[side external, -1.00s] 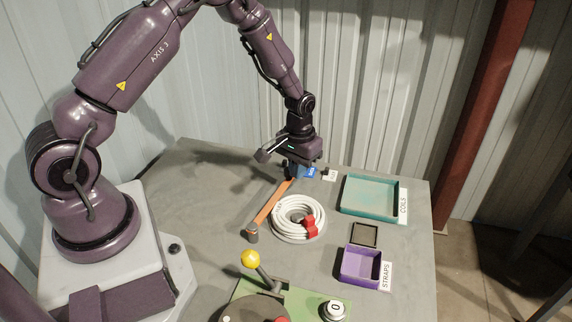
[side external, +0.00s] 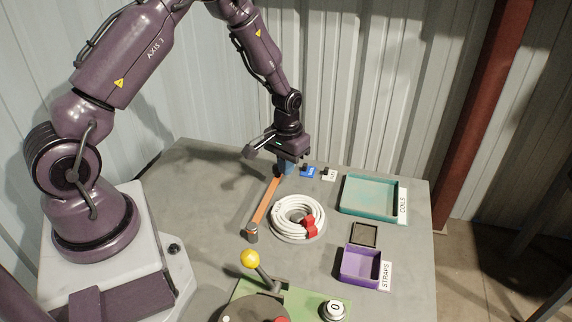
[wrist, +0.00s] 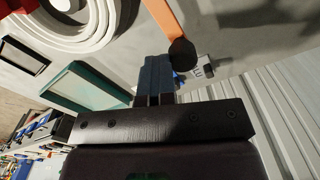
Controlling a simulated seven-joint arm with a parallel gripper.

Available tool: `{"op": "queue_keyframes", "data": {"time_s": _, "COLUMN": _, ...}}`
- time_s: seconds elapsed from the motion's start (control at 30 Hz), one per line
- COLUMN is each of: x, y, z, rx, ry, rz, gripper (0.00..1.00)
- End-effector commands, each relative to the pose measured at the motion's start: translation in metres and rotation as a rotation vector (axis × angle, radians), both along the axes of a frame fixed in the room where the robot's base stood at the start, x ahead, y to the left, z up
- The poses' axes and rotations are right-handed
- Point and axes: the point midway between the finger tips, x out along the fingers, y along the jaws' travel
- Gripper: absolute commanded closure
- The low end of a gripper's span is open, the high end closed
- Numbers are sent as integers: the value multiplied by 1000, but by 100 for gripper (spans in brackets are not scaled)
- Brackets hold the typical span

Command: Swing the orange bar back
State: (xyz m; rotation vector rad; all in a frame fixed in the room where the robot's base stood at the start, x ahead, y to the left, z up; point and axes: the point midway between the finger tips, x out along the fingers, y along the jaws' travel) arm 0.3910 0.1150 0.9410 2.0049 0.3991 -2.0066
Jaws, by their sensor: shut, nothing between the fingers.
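The orange bar (side external: 265,203) lies across the grey table, left of the white cable coil (side external: 297,216). Its near end is at a dark post with an orange top (side external: 252,234). Its far end is at my gripper (side external: 285,171), which has blue fingers pointing down, shut and empty. In the wrist view the orange bar (wrist: 165,18) ends in a dark round knob (wrist: 182,53), close beside the shut fingertips (wrist: 156,62). I cannot tell whether they touch. The coil has a red strap or clip (side external: 310,227) and sits on a round base.
A teal COILS tray (side external: 371,212) and a purple STRAPS box (side external: 361,283) stand to the right. Blue and white tags (side external: 308,171) stand behind. A yellow-knobbed lever (side external: 250,259) rises in front. The table left of the bar is clear.

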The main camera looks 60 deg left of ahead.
Motion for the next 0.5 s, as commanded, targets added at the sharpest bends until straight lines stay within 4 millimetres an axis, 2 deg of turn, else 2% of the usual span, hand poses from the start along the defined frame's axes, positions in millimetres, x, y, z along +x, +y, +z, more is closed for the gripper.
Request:
{"op": "queue_keyframes", "data": {"time_s": 0.27, "x": 6, "y": -5, "z": 1, "rx": 3, "ry": 1, "rz": 1, "gripper": 100}}
{"op": "queue_keyframes", "data": {"time_s": 0.5, "x": 6, "y": -6, "z": 26, "rx": 2, "ry": -3, "rz": 0, "gripper": 100}}
